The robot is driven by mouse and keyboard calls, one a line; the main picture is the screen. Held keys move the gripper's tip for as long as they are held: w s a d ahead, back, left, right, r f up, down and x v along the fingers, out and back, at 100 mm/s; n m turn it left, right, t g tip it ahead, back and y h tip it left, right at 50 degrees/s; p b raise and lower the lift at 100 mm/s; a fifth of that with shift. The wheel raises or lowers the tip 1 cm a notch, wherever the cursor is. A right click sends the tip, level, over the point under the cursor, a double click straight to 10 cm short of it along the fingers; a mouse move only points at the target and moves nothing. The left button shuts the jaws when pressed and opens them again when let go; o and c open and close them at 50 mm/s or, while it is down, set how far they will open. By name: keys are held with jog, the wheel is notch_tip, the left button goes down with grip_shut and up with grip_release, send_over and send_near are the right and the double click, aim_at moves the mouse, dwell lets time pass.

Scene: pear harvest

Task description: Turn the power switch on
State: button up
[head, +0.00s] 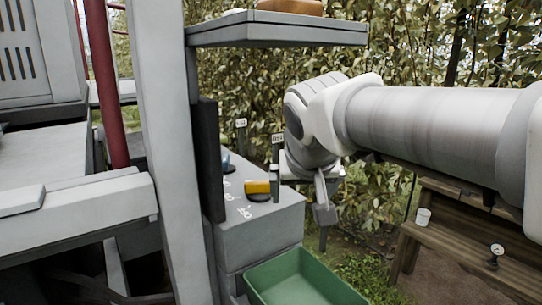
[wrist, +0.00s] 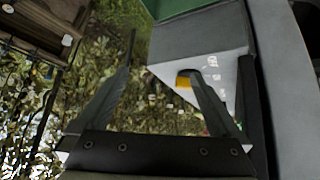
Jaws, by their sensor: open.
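A grey control box (head: 265,225) stands left of my gripper in the head view. On its top is a yellow switch handle (head: 257,187) on a dark round base, with a blue knob (head: 225,160) farther back. I cannot tell for certain which is the power switch. My gripper (head: 320,210) is open and empty, beside the box's right edge and apart from the yellow handle. In the wrist view, the box (wrist: 215,65) is at upper right and the yellow handle (wrist: 184,82) is partly hidden behind the right finger of my gripper (wrist: 161,52).
Small label plates (head: 277,138) stand behind the switches. A green crate (head: 305,280) is in front of the box. A grey shelf (head: 280,36) hangs above, and a grey post (head: 165,130) stands left. A wooden bench (head: 470,235) with a white cup (head: 423,217) is at right.

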jog(key=s+d+f+g, duration=0.1)
jog(key=s+d+f, duration=0.4)
jog(key=s, duration=0.4)
jog(key=s+d+f+g, duration=0.1)
jog(key=s+d+f, duration=0.3)
jog(key=s+f, duration=0.4)
notch_tip(320, 180, up, 20)
jog(key=p, duration=1.8)
jog(key=shift+s+a, duration=0.15)
jog(key=shift+s, duration=0.2)
